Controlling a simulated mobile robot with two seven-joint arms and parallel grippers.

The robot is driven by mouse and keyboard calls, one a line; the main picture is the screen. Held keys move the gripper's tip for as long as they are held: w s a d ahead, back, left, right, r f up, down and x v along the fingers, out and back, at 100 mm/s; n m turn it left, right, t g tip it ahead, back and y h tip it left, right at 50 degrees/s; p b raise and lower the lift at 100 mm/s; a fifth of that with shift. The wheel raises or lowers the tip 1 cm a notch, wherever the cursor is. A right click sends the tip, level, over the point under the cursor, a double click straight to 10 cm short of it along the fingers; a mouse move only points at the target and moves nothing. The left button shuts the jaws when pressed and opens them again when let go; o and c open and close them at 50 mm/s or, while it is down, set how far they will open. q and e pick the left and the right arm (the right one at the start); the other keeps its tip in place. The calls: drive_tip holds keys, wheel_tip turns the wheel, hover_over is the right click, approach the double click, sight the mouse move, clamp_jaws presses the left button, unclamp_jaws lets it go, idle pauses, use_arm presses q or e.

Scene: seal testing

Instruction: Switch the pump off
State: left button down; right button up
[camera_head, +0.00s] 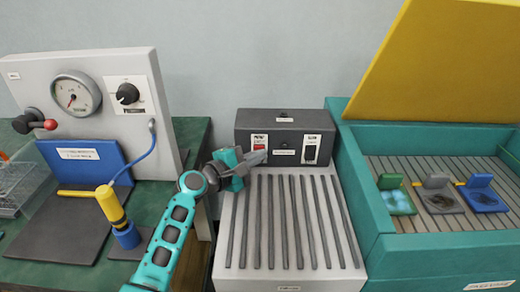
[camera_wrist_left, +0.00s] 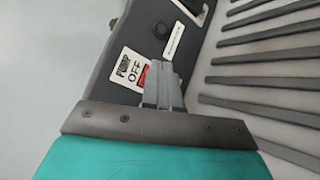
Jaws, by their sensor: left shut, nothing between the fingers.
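A dark grey control box (camera_head: 285,125) stands at the back of the ribbed bench in the head view. On its left side is the pump switch (camera_head: 260,141), a red rocker on a white plate. In the left wrist view the plate (camera_wrist_left: 131,69) reads "PUMP" and "OFF", and part of the red rocker (camera_wrist_left: 143,76) shows beside my fingers. My left gripper (camera_head: 262,156) is shut and empty, its fingertips at the lower edge of the switch. The fingers (camera_wrist_left: 163,85) partly hide the rocker; I cannot tell whether they touch it. My right gripper is not in view.
A second switch (camera_head: 311,148) is on the box's right side. The ribbed bench (camera_head: 290,275) is clear. A teal tank (camera_head: 370,215) with a raised yellow lid (camera_head: 435,60) stands right. A grey gauge panel (camera_head: 90,95) and a yellow-and-blue tool (camera_head: 115,213) are left.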

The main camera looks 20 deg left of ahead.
use_arm(q)
drive_tip(key=shift+s+d, duration=0.1)
drive_tip(key=shift+s, duration=0.05)
drive_tip(key=shift+s+d+p, duration=0.1)
drive_tip(key=shift+s+p, duration=0.25)
drive_tip(key=shift+s, duration=0.2)
drive_tip(key=shift+s+f, duration=0.1)
drive_tip(key=shift+s+d+f+p, duration=0.1)
drive_tip(key=shift+s+d+p, duration=0.2)
drive_tip(key=shift+s, duration=0.45)
drive_tip(key=shift+s+d+f+p, duration=0.1)
drive_tip(key=shift+s+d+p, duration=0.15)
drive_tip(key=shift+s, duration=0.5)
drive_tip(key=shift+s+d, duration=0.15)
drive_tip(key=shift+s, duration=0.65)
drive_tip(key=shift+f, duration=0.1)
